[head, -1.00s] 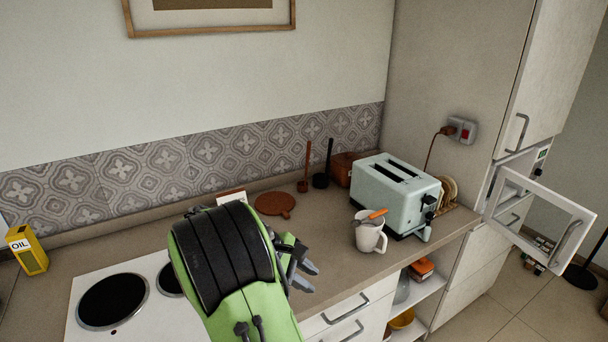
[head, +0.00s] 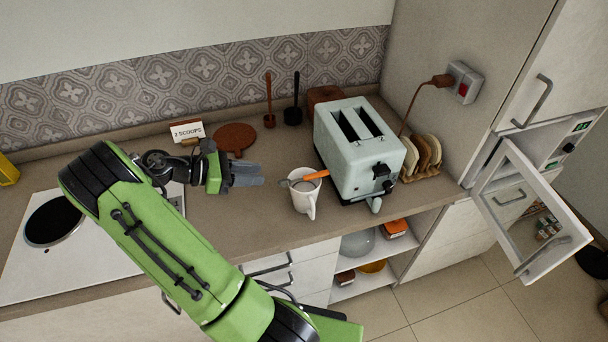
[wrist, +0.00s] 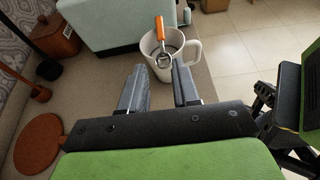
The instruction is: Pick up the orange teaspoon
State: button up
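The orange teaspoon (head: 316,175) rests across the rim of a white mug (head: 304,198) on the counter, its orange handle reaching toward the toaster. In the wrist view the spoon's orange handle (wrist: 159,28) points away and its metal end lies on the near side of the mug (wrist: 191,50). My gripper (head: 262,175) is left of the mug, pointing at it. In the wrist view my gripper (wrist: 159,75) shows two fingers apart with nothing between them, just short of the mug.
A pale toaster (head: 353,150) stands close right of the mug, with a toast rack (head: 421,155) beyond. A round brown board (head: 234,137) and a "2 scoops" card (head: 187,131) lie behind my gripper. A cabinet door (head: 532,215) hangs open at right.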

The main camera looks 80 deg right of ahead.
jog(key=b, duration=0.1)
send_near(304, 177)
jog(key=x, duration=0.2)
jog(key=shift+s+d+f, duration=0.1)
jog(key=shift+s+d, duration=0.05)
jog(key=shift+d, duration=0.05)
jog(key=b+x, duration=0.1)
jog(key=x, duration=0.5)
jog(key=shift+a, duration=0.2)
jog(key=shift+c, duration=0.5)
grip_shut()
